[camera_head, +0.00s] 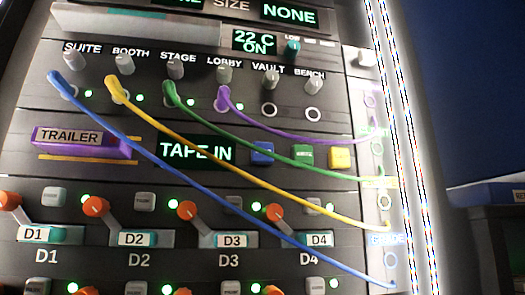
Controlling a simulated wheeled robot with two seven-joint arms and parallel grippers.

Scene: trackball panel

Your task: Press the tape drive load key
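The tape drive row runs across the middle of the panel. Its dark display (195,152) reads "TAPE IN" in pale green letters. Right of it are three square keys: a blue key (262,154), a green key (303,156) and a yellow key (339,158). Their markings are too small to read, so I cannot tell which is the load key. A purple tape (85,140) labelled "TRAILER" sits at the left of the row, above a yellow line. The green cord passes close to the keys. Neither of my grippers is in view.
Blue (190,170), yellow (240,168), green (225,135) and purple (290,133) cords hang from the upper jacks to the right-hand strip, crossing the panel front. Orange-knobbed levers D1 to D4 stand below. A dark cabinet (490,240) stands at right.

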